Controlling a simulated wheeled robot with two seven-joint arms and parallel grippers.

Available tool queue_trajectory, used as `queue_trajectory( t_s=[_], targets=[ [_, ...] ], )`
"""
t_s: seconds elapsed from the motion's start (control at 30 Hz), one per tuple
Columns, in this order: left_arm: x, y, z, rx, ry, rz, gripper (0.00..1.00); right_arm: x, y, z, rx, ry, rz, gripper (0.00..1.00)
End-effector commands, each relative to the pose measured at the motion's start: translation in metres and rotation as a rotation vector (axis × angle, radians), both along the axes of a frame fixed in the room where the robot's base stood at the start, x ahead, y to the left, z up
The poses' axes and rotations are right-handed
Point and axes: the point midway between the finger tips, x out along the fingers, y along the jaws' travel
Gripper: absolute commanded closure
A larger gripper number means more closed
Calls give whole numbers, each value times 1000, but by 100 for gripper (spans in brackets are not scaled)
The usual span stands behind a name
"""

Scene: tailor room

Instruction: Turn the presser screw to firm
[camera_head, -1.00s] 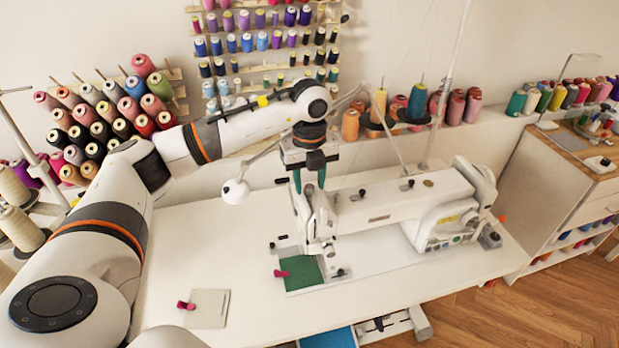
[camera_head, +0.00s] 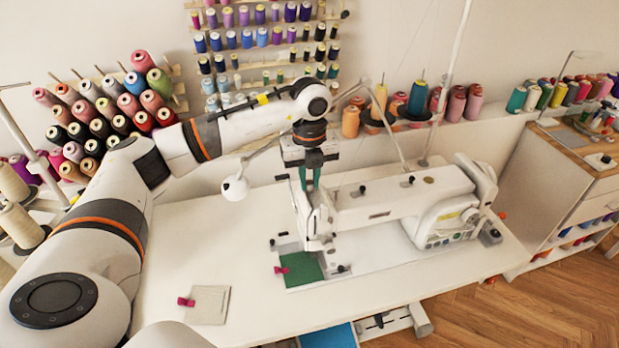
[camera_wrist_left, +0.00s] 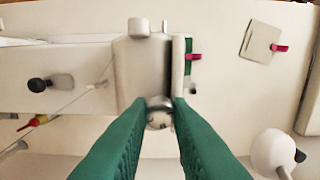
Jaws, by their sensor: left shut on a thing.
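The white sewing machine (camera_head: 400,204) stands on the white table. My left gripper (camera_head: 309,186) points straight down at the top of the machine's left end. In the left wrist view its green fingers (camera_wrist_left: 160,104) are shut on the round metal presser screw (camera_wrist_left: 159,118), one finger on each side. The screw's top has small dark marks that I cannot read. In the head view the fingers hide the screw. My right gripper is not in view.
Green fabric with a pink clip (camera_head: 304,270) lies by the needle area. A beige fabric square (camera_head: 210,304) with a pink clip lies on the table. A white lamp head (camera_head: 235,188) hangs left of my gripper. Thread cones (camera_head: 419,101) stand behind the machine.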

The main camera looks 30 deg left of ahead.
Motion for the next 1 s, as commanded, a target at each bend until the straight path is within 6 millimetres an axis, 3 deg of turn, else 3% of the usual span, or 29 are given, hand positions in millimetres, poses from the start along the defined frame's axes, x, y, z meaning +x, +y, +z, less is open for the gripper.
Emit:
queue_trajectory(
  t_s=[1.0],
  targets=[
    [0, 0, 0, 0, -3, -904, 100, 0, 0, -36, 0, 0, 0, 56]
  ],
)
